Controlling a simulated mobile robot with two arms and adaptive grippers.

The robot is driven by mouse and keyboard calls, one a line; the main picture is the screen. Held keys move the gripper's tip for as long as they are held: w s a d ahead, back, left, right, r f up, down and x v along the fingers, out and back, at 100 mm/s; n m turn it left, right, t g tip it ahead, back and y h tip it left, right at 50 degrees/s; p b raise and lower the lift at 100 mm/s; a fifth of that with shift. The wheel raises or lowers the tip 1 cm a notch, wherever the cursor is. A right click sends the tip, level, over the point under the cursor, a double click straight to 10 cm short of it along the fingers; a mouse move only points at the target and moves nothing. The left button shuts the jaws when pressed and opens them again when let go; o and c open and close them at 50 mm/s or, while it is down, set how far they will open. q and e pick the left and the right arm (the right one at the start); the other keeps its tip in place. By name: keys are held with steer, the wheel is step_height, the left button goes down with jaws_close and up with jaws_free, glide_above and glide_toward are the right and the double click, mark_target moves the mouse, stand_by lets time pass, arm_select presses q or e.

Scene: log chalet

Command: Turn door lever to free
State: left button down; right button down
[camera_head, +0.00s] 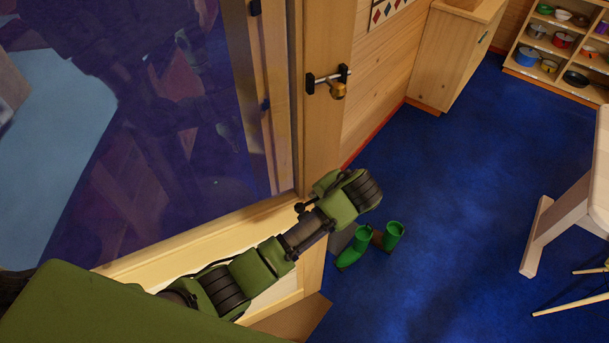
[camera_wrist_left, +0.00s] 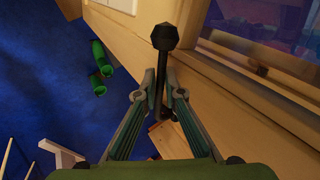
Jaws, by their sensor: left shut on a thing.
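The black door lever (camera_wrist_left: 165,38) has a faceted knob at its end and shows in the left wrist view against the pale wooden door frame. My left gripper (camera_wrist_left: 161,95) has its two fingers closed on the lever's shaft, below the knob. In the head view my left arm reaches across the glazed door (camera_head: 150,140), and the left gripper (camera_head: 312,197) is at the door's wooden edge. A small dark piece shows beside it there; the rest of the lever is hidden by my arm. My right gripper is not in view.
A black latch with a brass piece (camera_head: 338,90) is higher on the door's wooden edge. A wooden cabinet (camera_head: 450,60), a shelf of pots (camera_head: 520,72) and a pale table (camera_head: 570,200) are to the right. Floor between is clear.

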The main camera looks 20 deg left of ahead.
arm_select(q)
steer(key=shift+s+d, duration=0.35)
steer(key=shift+s, duration=0.05)
steer(key=c, duration=2.5)
jaws_free()
steer(key=shift+s, duration=0.1)
steer(key=v, duration=0.7)
steer(key=shift+s+d+r, duration=0.15)
steer(key=shift+d+r, duration=0.05)
steer(key=shift+r, duration=0.05)
